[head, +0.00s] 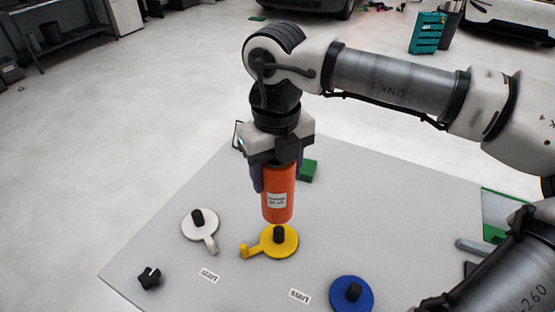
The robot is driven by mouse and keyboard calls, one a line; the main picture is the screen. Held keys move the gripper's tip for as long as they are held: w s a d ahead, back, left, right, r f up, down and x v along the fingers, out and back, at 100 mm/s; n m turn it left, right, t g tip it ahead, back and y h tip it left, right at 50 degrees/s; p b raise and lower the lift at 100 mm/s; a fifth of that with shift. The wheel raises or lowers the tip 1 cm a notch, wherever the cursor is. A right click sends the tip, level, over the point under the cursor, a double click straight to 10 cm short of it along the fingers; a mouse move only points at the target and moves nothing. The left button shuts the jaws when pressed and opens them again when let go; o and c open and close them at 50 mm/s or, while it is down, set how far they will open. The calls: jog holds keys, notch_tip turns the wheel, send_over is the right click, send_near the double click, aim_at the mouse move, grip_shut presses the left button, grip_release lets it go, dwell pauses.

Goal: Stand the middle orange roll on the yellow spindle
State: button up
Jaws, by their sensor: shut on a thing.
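My gripper (275,178) points down and is shut on the upper part of an orange roll (278,207) with a white label. The roll hangs upright. In the picture its lower end is just above the dark peg of the yellow spindle (266,243), which has a round yellow base with a hooked handle to the left. The height gap between roll and peg is hard to judge from this one view. No other orange roll shows.
A white spindle (198,228) stands to the left and a blue spindle (343,291) to the front right on the grey table (400,200). A black knob (149,278) lies front left. A green block (308,170) is behind the roll. Two "start" labels lie in front.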

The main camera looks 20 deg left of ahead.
jog(key=shift+w+f+b, duration=0.15)
jog(key=shift+f+b, duration=0.65)
jog(key=shift+f, duration=0.65)
jog(key=shift+w+f+b, duration=0.15)
jog(key=shift+f+b, duration=0.6)
jog(key=shift+f, duration=0.65)
jog(key=shift+d+b, duration=0.1)
jog(key=shift+b, duration=0.5)
jog(key=shift+f, duration=0.1)
jog(key=b, duration=0.5)
send_over(279, 228)
jog(key=shift+f, duration=2.5)
jog(key=o, duration=1.2)
